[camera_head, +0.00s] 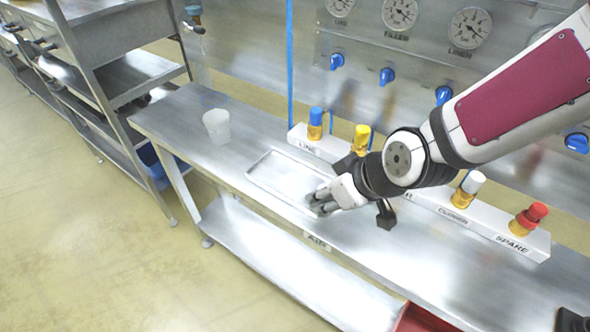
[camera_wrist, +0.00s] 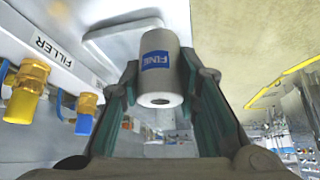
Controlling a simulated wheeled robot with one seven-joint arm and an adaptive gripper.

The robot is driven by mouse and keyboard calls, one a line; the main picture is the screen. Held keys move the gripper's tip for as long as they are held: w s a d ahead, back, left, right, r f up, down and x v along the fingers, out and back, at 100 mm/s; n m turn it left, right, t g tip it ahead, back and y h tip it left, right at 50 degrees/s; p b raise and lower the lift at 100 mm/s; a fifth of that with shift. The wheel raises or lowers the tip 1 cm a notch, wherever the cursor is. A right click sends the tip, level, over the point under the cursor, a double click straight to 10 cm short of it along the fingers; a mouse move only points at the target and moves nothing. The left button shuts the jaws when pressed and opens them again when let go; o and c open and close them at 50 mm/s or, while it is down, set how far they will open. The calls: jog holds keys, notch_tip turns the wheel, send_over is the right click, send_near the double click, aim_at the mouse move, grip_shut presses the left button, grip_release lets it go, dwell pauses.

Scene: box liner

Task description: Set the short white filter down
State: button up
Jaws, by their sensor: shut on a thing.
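The short white filter (camera_wrist: 160,75) is a white cylinder with a blue label reading "FINE" and a small hole in its near end. In the wrist view it sits between the two fingers of my gripper (camera_wrist: 160,92), which is shut on it. In the head view my gripper (camera_head: 322,203) is low at the right end of a shallow metal tray (camera_head: 268,183) on the bench. There the filter is mostly hidden by the fingers. I cannot tell whether it touches the surface below. The tray also shows behind the filter in the wrist view (camera_wrist: 100,40).
A white rail (camera_head: 305,141) along the back of the bench carries several brass fittings with coloured caps. A translucent cup (camera_head: 216,126) stands left of the tray. A black object (camera_head: 386,214) is just right of my gripper. A red bin (camera_head: 422,318) is at the front. The bench right of my gripper is mostly clear.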

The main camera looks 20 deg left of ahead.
jog(key=w+a+b, duration=0.2)
jog(key=w+a, duration=0.1)
jog(key=w+a+f+b, duration=0.1)
jog(key=w+a+b, duration=0.1)
jog(key=w+a, duration=0.1)
jog(key=w+a+b, duration=0.2)
jog(key=w+a, duration=0.1)
jog(key=shift+w+a+f+b, duration=0.25)
jog(key=shift+w+a+b, duration=0.05)
jog(key=shift+w, duration=0.05)
jog(key=shift+f+b, duration=0.45)
jog(key=shift+f, duration=1.25)
jog(key=shift+f, duration=0.15)
jog(key=o, duration=1.1)
jog(key=shift+c, duration=0.2)
jog(key=p+v, duration=0.6)
jog(key=v, duration=0.6)
